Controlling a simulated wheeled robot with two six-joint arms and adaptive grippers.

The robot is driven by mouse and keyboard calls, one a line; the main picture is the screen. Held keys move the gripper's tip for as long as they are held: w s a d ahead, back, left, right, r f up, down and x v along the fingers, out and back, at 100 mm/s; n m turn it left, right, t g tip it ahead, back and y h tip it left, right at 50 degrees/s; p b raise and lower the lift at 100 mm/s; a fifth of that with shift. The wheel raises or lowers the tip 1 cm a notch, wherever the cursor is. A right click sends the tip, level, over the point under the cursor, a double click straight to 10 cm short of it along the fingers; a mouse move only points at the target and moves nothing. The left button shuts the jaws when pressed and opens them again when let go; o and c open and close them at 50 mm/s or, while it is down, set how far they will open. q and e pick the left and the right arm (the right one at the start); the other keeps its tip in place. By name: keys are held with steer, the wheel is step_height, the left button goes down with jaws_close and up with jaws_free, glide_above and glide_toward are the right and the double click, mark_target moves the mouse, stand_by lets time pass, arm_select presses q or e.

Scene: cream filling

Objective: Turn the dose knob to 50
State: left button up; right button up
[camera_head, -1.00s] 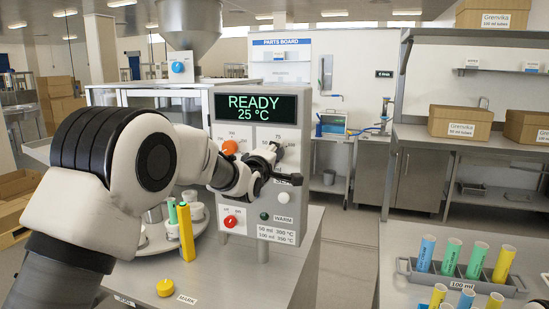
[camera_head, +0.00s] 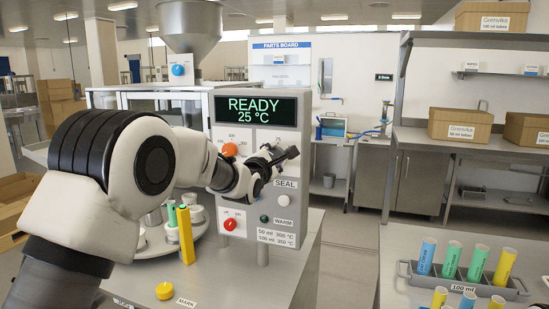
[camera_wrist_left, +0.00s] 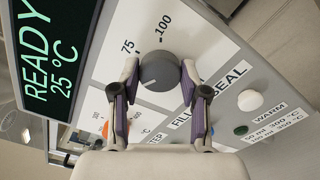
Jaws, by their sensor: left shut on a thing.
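The dose knob (camera_wrist_left: 160,71) is a dark grey round knob on the machine's front panel (camera_wrist_left: 113,48), seen in the left wrist view. A pale mark shows on its lower-left part, in picture terms. The printed 75 lies at its upper left and 100 above it; I cannot make out a 50. My left gripper (camera_wrist_left: 160,84) is shut on the knob, one finger on each side. In the head view the gripper (camera_head: 279,160) hides the knob. The display (camera_head: 255,110) reads READY, 25 °C. My right gripper is not in view.
An orange knob (camera_head: 229,150), a red switch (camera_head: 230,223) and a white SEAL button (camera_wrist_left: 250,100) are close to my left gripper. A tube rack (camera_head: 455,285) is on the right bench.

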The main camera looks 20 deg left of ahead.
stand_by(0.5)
arm_select(q)
steer(key=o, duration=1.1)
steer(key=shift+o, duration=0.2)
steer(key=s, duration=1.2)
steer(key=shift+a, duration=0.2)
